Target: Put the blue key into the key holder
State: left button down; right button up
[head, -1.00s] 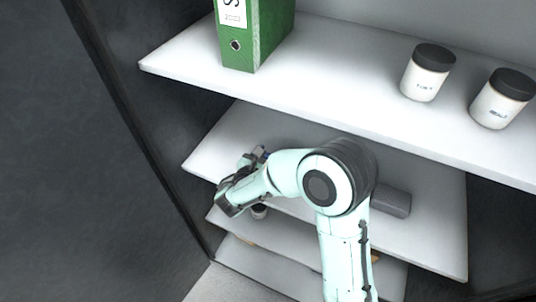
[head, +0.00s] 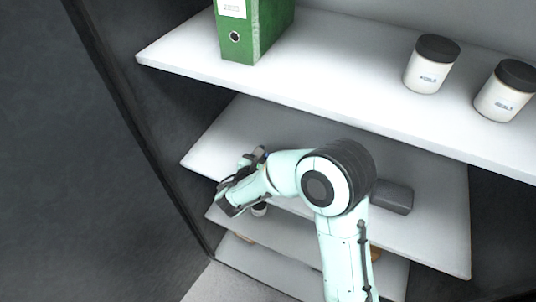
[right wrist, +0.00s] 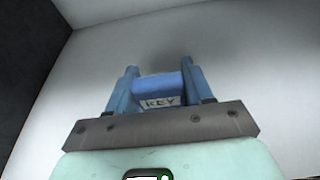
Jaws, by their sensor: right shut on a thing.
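The blue key (right wrist: 160,92), a blue block with a white "KEY" label, sits between the two blue fingers of my right gripper (right wrist: 157,82) in the right wrist view. The gripper is shut on it. In the head view my right gripper (head: 258,157) is over the left part of the second shelf, below the top shelf; the key hardly shows there. I cannot make out a key holder for certain in either view. My left gripper is not in view.
The top shelf (head: 180,50) carries a green binder (head: 270,28) and two white jars with black lids (head: 429,70) (head: 500,100). A dark grey box (head: 392,197) lies on the second shelf (head: 225,125), right of my arm. Dark cabinet walls flank the shelves.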

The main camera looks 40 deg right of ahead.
jog(key=shift+f, duration=0.25)
jog(key=o, duration=1.2)
jog(key=v, duration=1.3)
jog(key=shift+a+b, duration=0.15)
jog(key=shift+b, duration=0.3)
jog(key=shift+s+r, duration=0.1)
jog(key=shift+s, duration=0.05)
